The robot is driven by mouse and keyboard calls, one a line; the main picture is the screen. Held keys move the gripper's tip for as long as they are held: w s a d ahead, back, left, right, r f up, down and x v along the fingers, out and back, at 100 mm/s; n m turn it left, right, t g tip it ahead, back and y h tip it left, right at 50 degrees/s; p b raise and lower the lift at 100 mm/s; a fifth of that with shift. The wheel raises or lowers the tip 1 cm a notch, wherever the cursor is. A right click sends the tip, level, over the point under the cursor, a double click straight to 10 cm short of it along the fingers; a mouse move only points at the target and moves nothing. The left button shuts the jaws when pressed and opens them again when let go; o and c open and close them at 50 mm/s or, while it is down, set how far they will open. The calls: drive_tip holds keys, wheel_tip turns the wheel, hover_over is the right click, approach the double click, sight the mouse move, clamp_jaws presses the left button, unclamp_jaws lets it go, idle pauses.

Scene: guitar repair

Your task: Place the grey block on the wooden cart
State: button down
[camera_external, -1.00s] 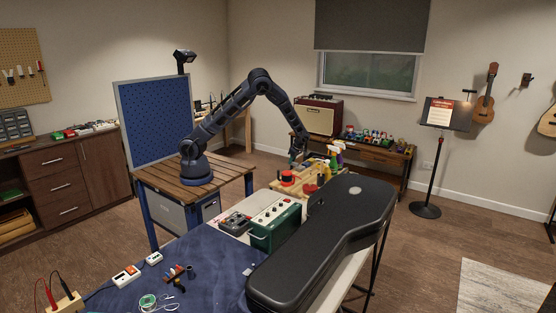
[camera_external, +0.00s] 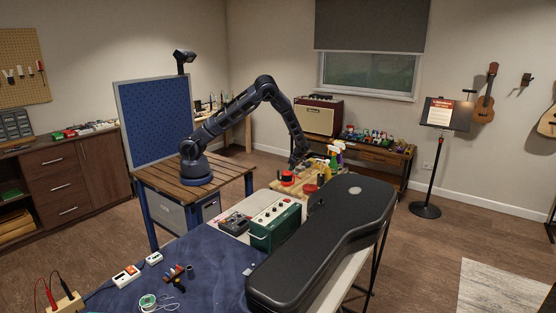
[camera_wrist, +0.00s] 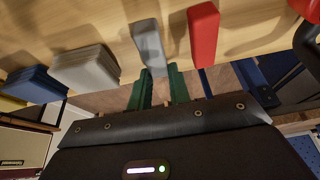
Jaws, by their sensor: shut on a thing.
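My gripper (camera_wrist: 159,72) has green fingers closed about the near end of a slim grey block (camera_wrist: 148,42) in the wrist view. The block is close to a light wooden surface (camera_wrist: 110,22); I cannot tell whether it touches it. In the external view, my gripper (camera_external: 297,162) is low over the back of the workbench, beside a light wooden piece (camera_external: 280,186) that carries red items. The block is too small to make out there. I cannot tell whether this wooden piece is the cart, as no wheels show.
A red block (camera_wrist: 203,33) stands close right of the grey one in the wrist view. A wider pale grey block (camera_wrist: 86,70) and a blue block (camera_wrist: 37,84) are left. Spray bottles (camera_external: 335,158), a green box (camera_external: 275,226) and a black guitar case (camera_external: 335,225) crowd the bench.

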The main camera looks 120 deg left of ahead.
drive_tip(key=c, duration=1.3)
unclamp_jaws()
drive_tip(key=v, duration=1.2)
drive_tip(key=shift+r, duration=0.1)
